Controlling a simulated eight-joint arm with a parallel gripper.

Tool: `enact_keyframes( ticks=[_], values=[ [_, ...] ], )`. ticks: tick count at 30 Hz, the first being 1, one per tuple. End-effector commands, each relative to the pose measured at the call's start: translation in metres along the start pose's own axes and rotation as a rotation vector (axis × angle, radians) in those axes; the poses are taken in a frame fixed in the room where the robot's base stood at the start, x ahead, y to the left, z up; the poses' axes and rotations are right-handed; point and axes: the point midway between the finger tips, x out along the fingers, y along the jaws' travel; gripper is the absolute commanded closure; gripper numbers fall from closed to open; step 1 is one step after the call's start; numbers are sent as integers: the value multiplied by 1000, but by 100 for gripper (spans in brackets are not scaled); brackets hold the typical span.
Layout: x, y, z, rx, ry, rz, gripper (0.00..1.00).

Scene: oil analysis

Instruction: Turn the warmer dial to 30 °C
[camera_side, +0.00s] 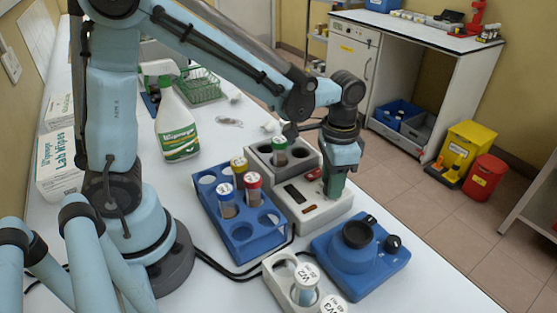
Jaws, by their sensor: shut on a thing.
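The warmer (322,214) is a light grey box with a dark display on its sloped front. Its raised dark block at the back has round wells, and a vial with a green cap (279,146) stands in one. My gripper (333,192) points down over the right part of the front panel, shut on the warmer dial. The fingers hide the dial, so its pointer and setting cannot be read. The display is too small to read.
A blue rack (243,235) with several capped vials stands left of the warmer. A blue device with a black knob (358,250) is close in front on the right. A pale holder (279,282) with white-capped vials stands at the front. A spray bottle (176,125) stands behind left.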

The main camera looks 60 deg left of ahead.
Motion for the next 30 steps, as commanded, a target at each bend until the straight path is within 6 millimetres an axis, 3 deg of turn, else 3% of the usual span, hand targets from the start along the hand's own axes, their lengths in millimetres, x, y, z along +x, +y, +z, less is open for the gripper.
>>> enact_keyframes(
  ticks=[17, 18, 22, 23, 30],
  values=[
    [0, 0, 0, -39, 1, 1, 95],
    [0, 0, 0, -39, 1, 1, 63],
    [0, 0, 0, -38, 1, 1, 43],
    [0, 0, 0, -38, 1, 1, 39],
    [0, 0, 0, -37, 1, 0, 39]
  ],
)
